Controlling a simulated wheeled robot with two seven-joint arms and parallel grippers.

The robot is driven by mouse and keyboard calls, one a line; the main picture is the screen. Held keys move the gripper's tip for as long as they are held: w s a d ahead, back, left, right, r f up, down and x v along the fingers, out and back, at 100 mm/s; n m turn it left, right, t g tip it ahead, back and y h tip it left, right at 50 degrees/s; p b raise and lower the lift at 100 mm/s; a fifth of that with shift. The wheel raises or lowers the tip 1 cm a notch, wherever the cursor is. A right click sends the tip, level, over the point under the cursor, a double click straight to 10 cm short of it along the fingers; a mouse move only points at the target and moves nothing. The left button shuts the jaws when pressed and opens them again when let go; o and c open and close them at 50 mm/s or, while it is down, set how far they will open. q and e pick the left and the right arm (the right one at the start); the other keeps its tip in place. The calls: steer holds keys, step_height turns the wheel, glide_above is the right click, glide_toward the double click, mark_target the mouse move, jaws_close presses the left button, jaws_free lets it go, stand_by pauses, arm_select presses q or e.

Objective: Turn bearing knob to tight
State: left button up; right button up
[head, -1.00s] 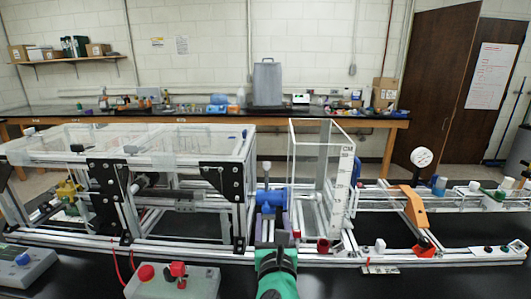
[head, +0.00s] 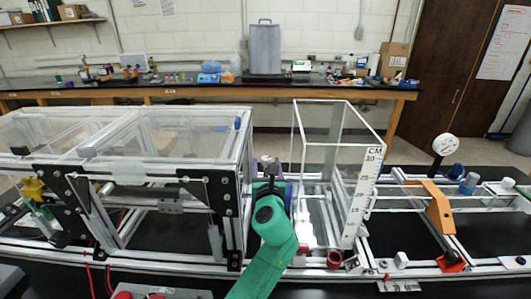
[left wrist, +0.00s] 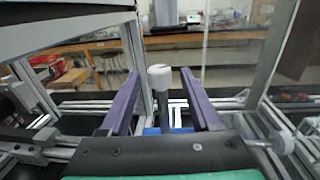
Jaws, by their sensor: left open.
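A pale grey knob (left wrist: 160,76) with a rounded cap stands upright on a dark stem in the left wrist view. A strip of blue (left wrist: 152,131) shows below it. My left gripper (left wrist: 161,92) is open, with one purple finger on each side of the knob and gaps between the fingers and the cap. In the head view my left gripper (head: 268,173) is at the middle of the frame, between the two clear enclosures, and my green arm hides most of the blue fitting there. I cannot read any marking for tight. My right gripper is not in view.
A clear box with a centimetre scale (head: 368,185) stands just right of my left gripper. A framed clear enclosure (head: 240,150) with black plates is close on the left. An orange bracket (head: 436,208) and a round white dial (head: 445,144) are further right on the rails.

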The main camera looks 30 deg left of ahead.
mark_target(266, 157)
arm_select(q)
steer(key=x, duration=0.4)
steer(key=shift+w+a, duration=0.1)
steer(key=shift+w, duration=0.1)
jaws_close()
steer(key=p, duration=0.1)
steer(key=m+t+h+p, duration=0.1)
steer(key=p, duration=0.1)
steer(key=shift+w+r+h, duration=0.1)
steer(key=shift+r+h, duration=0.2)
steer(key=shift+f+m+h, duration=0.3)
jaws_free()
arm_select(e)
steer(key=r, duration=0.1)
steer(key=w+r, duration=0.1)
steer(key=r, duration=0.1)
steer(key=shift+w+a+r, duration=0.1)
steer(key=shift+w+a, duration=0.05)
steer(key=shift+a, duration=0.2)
